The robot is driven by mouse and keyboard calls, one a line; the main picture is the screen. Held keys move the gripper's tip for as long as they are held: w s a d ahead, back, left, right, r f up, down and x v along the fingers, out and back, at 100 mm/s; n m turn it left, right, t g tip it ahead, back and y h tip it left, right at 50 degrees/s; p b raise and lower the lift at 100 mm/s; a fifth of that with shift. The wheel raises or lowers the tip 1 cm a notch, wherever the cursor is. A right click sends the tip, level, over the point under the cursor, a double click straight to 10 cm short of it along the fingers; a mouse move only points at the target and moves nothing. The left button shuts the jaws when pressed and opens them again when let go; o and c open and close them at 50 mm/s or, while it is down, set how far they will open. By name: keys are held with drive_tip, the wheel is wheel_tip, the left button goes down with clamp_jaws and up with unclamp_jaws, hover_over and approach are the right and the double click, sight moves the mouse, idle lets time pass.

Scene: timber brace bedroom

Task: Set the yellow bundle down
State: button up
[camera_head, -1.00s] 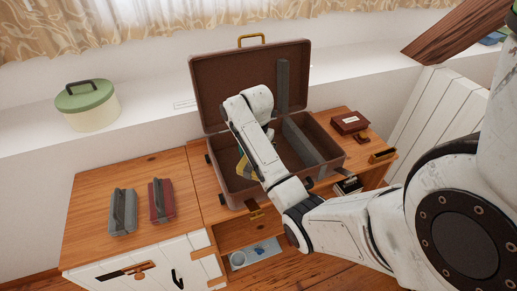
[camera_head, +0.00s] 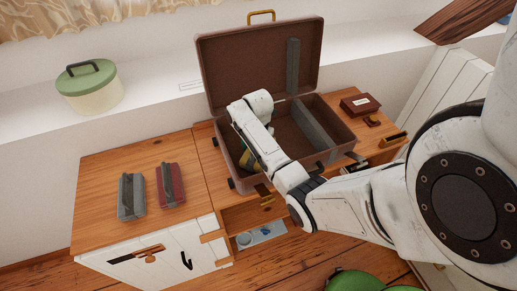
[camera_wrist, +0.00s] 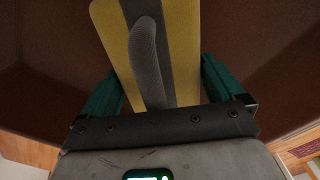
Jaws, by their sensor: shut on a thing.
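The yellow bundle (camera_wrist: 186,40) has a grey band across its middle and a grey raised strip on it. It fills the upper middle of the wrist view, between the two green fingers of my gripper (camera_wrist: 160,88), which is shut on it. I cannot tell whether the bundle touches the case floor.
A grey divider (camera_head: 318,127) crosses the suitcase. Its lid (camera_head: 247,70) stands open behind. A grey bundle (camera_head: 131,197) and a red bundle (camera_head: 171,186) lie on the wooden cabinet top (camera_head: 130,160) at left. A small brown box (camera_head: 360,104) is right of the case.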

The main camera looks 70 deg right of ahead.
drive_tip(key=shift+f, duration=0.15)
drive_tip(key=shift+f, duration=0.2)
drive_tip(key=o, duration=0.8)
drive_tip(key=shift+o, duration=0.2)
drive_tip(key=shift+r, duration=0.15)
wheel_tip(320, 180, up, 12)
drive_tip(key=shift+r, duration=0.1)
